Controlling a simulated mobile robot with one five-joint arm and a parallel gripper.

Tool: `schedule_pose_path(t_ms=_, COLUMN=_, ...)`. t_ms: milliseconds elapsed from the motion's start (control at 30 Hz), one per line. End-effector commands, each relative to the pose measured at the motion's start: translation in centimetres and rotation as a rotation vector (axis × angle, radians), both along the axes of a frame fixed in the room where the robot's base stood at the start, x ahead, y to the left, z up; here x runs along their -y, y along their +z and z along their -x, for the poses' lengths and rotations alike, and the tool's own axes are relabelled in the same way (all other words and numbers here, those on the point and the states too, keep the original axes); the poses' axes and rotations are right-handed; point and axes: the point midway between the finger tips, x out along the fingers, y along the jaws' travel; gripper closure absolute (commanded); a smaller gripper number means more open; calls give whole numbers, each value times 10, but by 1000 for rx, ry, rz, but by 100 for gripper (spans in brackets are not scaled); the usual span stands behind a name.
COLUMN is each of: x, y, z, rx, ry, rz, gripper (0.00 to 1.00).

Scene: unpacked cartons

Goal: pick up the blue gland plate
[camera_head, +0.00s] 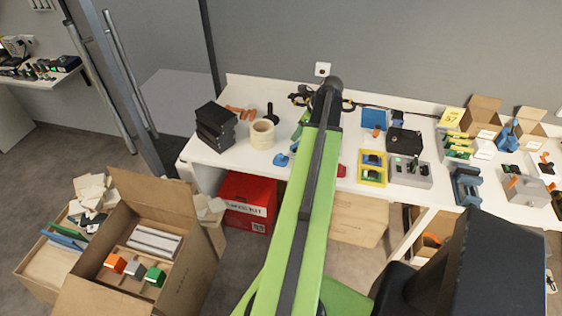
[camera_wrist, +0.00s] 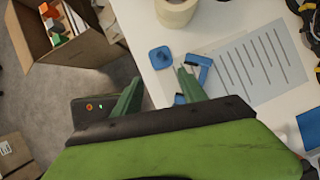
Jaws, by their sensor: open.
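A small blue plate (camera_wrist: 160,57) with rounded corners and a dark round mark in its middle lies flat on the white table near its edge. It looks like the gland plate. In the head view it shows as a small blue piece (camera_head: 281,160) just left of my arm. My gripper (camera_wrist: 158,76) is open and empty, its green fingers spread on either side below the plate in the wrist view. I cannot tell its height above the table. In the head view my arm mostly hides the gripper.
A blue bracket (camera_wrist: 203,68) lies beside the right finger, near a printed sheet (camera_wrist: 258,65). A tape roll (camera_head: 262,134) and black boxes (camera_head: 215,127) stand left of the plate. A larger flat blue square (camera_head: 374,118) lies right of my arm. An open carton (camera_head: 185,278) stands on the floor.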

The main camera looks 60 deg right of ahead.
Motion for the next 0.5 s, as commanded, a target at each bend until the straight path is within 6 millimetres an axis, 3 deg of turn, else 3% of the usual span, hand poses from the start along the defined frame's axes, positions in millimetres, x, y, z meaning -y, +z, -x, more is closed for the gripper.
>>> schedule_pose_path(t_ms=167, x=-1, y=-15, z=-5, rx=-1, ry=4, rz=1, gripper=50)
schedule_pose_path(t_ms=500, x=-4, y=-87, z=-34, rx=-1, ry=6, rz=3, gripper=50)
